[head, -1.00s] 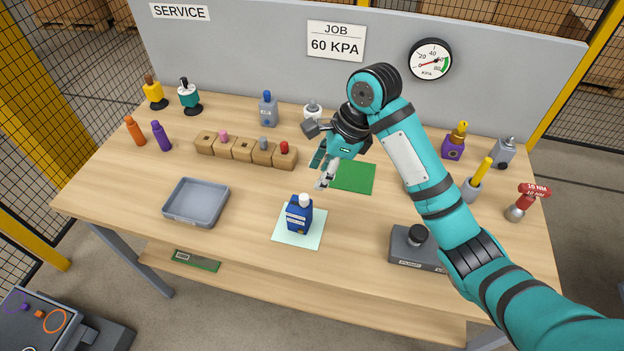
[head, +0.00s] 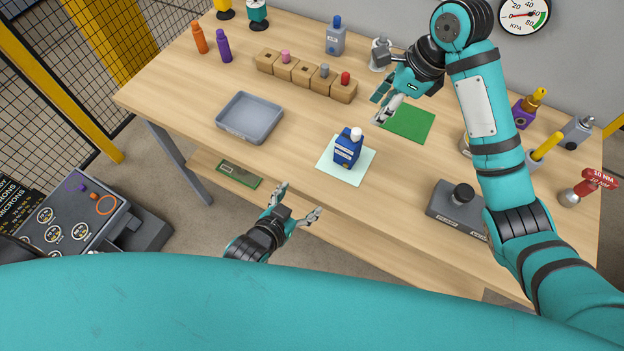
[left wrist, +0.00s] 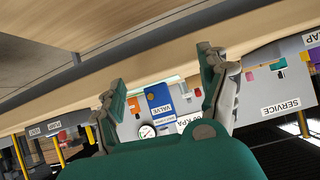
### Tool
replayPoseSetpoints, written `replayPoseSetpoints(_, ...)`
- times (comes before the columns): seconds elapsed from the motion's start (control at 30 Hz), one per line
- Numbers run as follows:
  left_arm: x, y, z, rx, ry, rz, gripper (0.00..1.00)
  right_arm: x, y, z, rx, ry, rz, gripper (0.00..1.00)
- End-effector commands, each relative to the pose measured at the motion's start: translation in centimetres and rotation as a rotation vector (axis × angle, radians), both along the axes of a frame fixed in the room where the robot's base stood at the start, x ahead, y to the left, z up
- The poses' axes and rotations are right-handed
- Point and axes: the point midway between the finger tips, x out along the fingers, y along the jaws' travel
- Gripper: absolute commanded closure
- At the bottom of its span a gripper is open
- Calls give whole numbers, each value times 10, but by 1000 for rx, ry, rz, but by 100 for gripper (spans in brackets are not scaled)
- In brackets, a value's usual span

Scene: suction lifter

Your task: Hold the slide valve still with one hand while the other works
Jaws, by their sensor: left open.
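The slide valve is a blue block (head: 347,153) with a white top, upright on a pale mat (head: 330,172) near the bench's front edge. Its blue face with a VALVE label also shows in the left wrist view (left wrist: 157,98), between my fingers but beyond them. My left gripper (head: 301,202) is open and empty, in front of the bench edge, apart from the valve. My right gripper (head: 384,106) hangs above the bench by the green pad (head: 409,123), behind and right of the valve. I cannot tell how far its fingers are apart.
A grey tray (head: 249,136) lies left of the valve. A dark grey box with a black knob (head: 452,208) stands right. A row of wooden blocks (head: 307,73) lies behind. The bench's front edge is close to my left gripper. The wood around the mat is clear.

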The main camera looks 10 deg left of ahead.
Motion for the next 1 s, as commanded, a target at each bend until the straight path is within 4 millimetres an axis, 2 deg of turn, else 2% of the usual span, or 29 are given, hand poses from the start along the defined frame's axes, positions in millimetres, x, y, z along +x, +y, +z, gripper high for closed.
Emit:
replayPoseSetpoints(0.03,2,-7,24,-24,-33,-9,23,0,0,0,0,0,0,62)
replayPoseSetpoints(0.1,3,-17,53,-58,-72,-18,23,0,0,0,0,0,0,62)
replayPoseSetpoints(0.2,2,-26,84,-94,-110,-30,23,0,0,0,0,0,0,62)
replayPoseSetpoints(0.33,1,-31,106,-120,-137,-38,23,0,0,0,0,0,0,62)
replayPoseSetpoints(0.43,4,-34,111,-129,-144,-40,23,0,0,0,0,0,0,62)
replayPoseSetpoints(0.57,17,-40,106,-130,-145,-39,23,0,0,0,0,0,0,62)
replayPoseSetpoints(1.0,91,-71,72,-130,-144,-39,23,0,0,0,0,0,0,62)
